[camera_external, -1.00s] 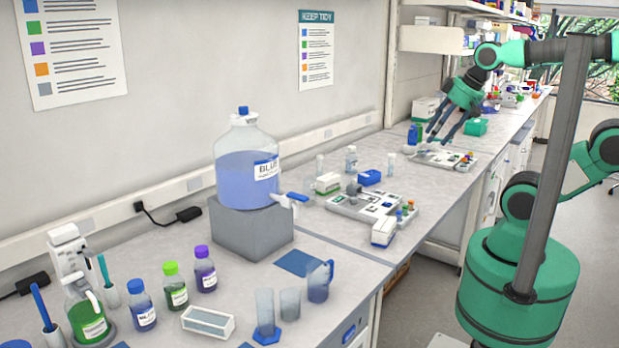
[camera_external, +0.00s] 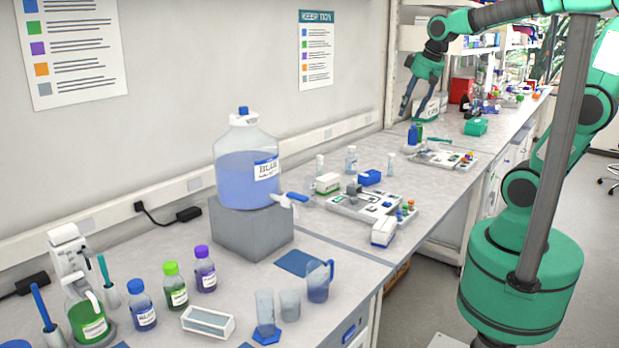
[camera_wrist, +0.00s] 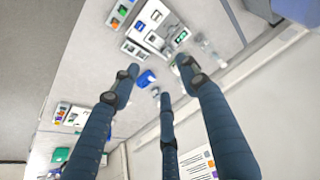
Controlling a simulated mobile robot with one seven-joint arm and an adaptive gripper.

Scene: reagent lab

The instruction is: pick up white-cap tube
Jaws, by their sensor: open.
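My gripper (camera_external: 411,112) is raised over the back of the far bench, beside the wall, its dark blue fingers pointing down. In the wrist view its fingers (camera_wrist: 160,80) are spread and nothing sits between them. I cannot pick out a white-cap tube for certain. Small caps in several colours stand on the near tray (camera_external: 372,207) and on the far tray (camera_external: 442,157), too small to tell a white one. Small clear bottles stand at the back, one with a pale top (camera_external: 351,158). The gripper is apart from all of these.
A large jug of blue liquid (camera_external: 247,165) sits on a grey block (camera_external: 251,226). Shelves (camera_external: 432,40) overhang the bench near my gripper.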

